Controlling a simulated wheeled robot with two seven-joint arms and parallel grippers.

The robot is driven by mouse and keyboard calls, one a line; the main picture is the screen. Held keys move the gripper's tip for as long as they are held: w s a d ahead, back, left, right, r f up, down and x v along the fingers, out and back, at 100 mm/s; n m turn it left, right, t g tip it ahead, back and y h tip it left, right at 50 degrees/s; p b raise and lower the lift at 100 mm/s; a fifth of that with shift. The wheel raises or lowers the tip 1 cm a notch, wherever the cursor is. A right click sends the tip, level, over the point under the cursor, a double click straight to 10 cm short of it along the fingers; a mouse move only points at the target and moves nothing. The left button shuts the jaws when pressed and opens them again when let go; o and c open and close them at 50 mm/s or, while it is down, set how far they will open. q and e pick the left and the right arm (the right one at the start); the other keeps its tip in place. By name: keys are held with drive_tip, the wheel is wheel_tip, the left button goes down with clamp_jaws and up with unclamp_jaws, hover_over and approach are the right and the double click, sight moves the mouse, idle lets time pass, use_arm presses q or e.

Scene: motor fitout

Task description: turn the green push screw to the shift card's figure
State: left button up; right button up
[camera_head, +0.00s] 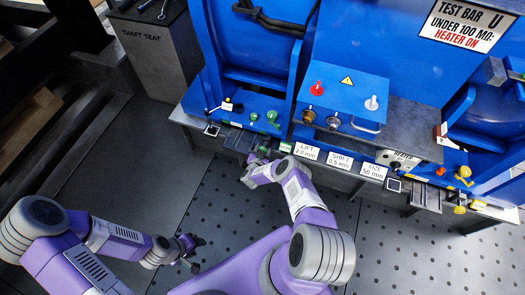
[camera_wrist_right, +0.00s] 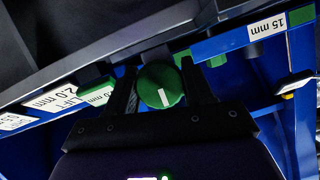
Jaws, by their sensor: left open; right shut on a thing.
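A round green screw head (camera_wrist_right: 162,85) with a white pointer line shows in the right wrist view. My right gripper (camera_wrist_right: 160,82) has one finger on each side of it and is shut on it. In the head view my right gripper (camera_head: 258,160) is at the bench's front edge and hides most of that screw. The shift card (camera_head: 339,161) reads 0.5 mm and stands on the front edge, between the lift card (camera_head: 306,151) and the size card (camera_head: 373,171). My left gripper (camera_head: 190,254) is open and empty, low over the floor.
Other green knobs (camera_head: 272,116) stand on the blue fixture behind. A blue box (camera_head: 342,95) with red and white knobs is at the middle. A 15 mm label (camera_wrist_right: 267,27) is on a blue rail. The perforated floor (camera_head: 420,245) in front is clear.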

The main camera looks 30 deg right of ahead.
drive_tip(key=m+t+y, duration=0.1)
drive_tip(key=m, duration=0.2)
drive_tip(key=shift+t, duration=0.4)
drive_tip(key=m+t, duration=0.1)
drive_tip(key=m, duration=0.2)
drive_tip(key=shift+t+y, duration=0.3)
drive_tip(key=shift+t, duration=0.1)
idle(0.4)
drive_tip(key=o, duration=1)
drive_tip(key=p+v, duration=0.4)
drive_tip(key=v, duration=0.3)
drive_tip(key=shift+s, duration=0.3)
